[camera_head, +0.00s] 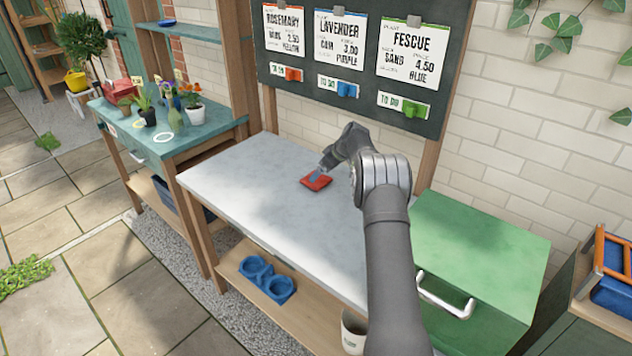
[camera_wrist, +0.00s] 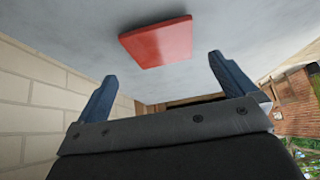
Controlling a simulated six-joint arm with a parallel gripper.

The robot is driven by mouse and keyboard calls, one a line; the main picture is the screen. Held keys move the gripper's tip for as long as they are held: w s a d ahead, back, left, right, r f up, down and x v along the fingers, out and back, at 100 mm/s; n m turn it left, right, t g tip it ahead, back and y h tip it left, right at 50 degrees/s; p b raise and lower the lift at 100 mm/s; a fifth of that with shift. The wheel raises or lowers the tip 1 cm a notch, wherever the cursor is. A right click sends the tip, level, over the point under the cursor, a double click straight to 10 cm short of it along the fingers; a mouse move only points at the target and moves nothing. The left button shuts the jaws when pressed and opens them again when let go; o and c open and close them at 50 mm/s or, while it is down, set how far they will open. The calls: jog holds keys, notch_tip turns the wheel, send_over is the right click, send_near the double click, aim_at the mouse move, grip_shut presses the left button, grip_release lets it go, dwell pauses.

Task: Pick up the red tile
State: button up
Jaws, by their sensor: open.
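The red tile (camera_head: 316,182) lies flat on the pale grey bench top (camera_head: 250,185), near the middle. In the wrist view the red tile (camera_wrist: 157,42) is beyond the fingertips, roughly centred between the two blue fingers. My gripper (camera_head: 315,174) is over the tile in the head view, and one finger hides part of it. My gripper (camera_wrist: 165,72) is open with nothing between its fingers. The head view does not show how far the fingertips are above the tile.
The bench top around the tile is clear. A dark board (camera_head: 360,85) with cards stands behind it. A green cabinet (camera_head: 485,245) is at the right, and a teal table (camera_head: 200,135) with several plants is at the left. A blue double holder (camera_head: 267,281) sits on the lower shelf.

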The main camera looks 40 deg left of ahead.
aim_at(319, 180)
jog(key=shift+x, duration=2.85)
jog(key=shift+s+d, duration=0.1)
jog(key=c, duration=1)
